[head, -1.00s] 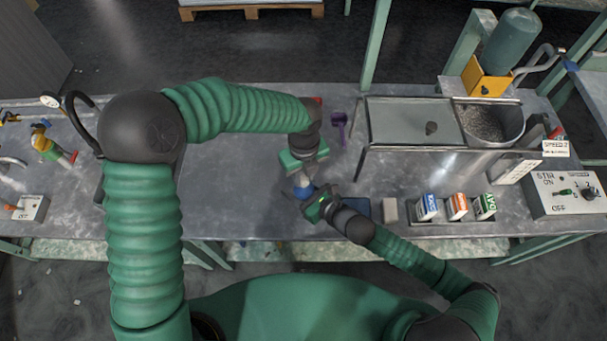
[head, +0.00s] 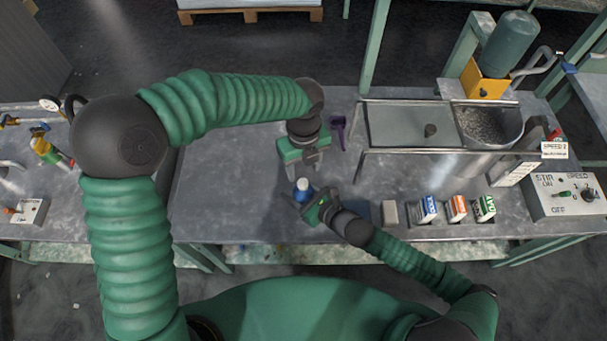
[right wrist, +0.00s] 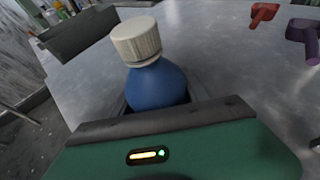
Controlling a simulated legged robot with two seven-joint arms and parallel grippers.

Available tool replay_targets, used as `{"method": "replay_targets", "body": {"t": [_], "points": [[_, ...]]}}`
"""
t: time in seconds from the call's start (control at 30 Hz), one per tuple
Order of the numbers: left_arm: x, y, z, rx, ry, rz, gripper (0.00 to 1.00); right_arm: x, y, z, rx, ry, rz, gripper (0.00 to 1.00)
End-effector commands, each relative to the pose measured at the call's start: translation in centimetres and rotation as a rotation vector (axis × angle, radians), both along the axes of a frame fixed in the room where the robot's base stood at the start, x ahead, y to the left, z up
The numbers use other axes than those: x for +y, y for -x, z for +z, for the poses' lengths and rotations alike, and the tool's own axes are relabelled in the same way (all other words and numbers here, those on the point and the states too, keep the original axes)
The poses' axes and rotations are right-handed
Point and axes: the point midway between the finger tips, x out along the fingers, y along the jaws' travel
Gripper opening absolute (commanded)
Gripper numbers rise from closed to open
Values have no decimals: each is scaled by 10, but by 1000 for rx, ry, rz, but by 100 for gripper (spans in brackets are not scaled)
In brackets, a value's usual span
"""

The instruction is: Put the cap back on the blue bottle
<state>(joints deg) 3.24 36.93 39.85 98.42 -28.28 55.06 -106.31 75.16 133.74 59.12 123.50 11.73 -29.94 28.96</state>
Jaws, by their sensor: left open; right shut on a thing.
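The blue bottle (head: 303,195) stands near the front edge of the bench, and it fills the middle of the right wrist view (right wrist: 157,86). The white ribbed cap (right wrist: 137,41) sits on the bottle's neck; it also shows as a pale top in the head view (head: 303,184). Whether it is screwed tight I cannot tell. My right gripper (head: 310,206) is shut on the bottle's body, and its jaws hide the lower part. My left gripper (head: 305,172) is open and empty, beyond the bottle and apart from the cap.
A purple tool (head: 338,131) lies right of my left gripper. A grey block (head: 390,212) and several labelled boxes (head: 457,208) stand along the front right. A metal tank (head: 410,124) stands behind them. The bench left of the bottle is clear.

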Motion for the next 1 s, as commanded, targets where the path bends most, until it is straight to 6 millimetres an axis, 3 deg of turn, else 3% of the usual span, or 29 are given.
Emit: {"method": "replay_targets", "body": {"t": [0.1, 0.3, 0.63, 0.67, 0.83, 1.0], "points": [[0, -1, 29, -4, 1, 2, 51, 0, 0, 0, 0, 1, -1, 0], [-1, -1, 58, -2, 1, 1, 51, 0, 0, 0, 1, 1, 0, 0], [0, -1, 64, 1, 0, 0, 51, 0, 0, 0, 0, 0, 0, 0], [0, -1, 64, 1, 0, 0, 51, 0, 0, 0, 0, 0, 0, 54], [0, -1, 63, 1, 0, 0, 51, 0, 0, 0, 0, 0, 0, 76], [0, -1, 63, 1, 0, 0, 51, 0, 0, 0, 0, 0, 0, 78]]}}
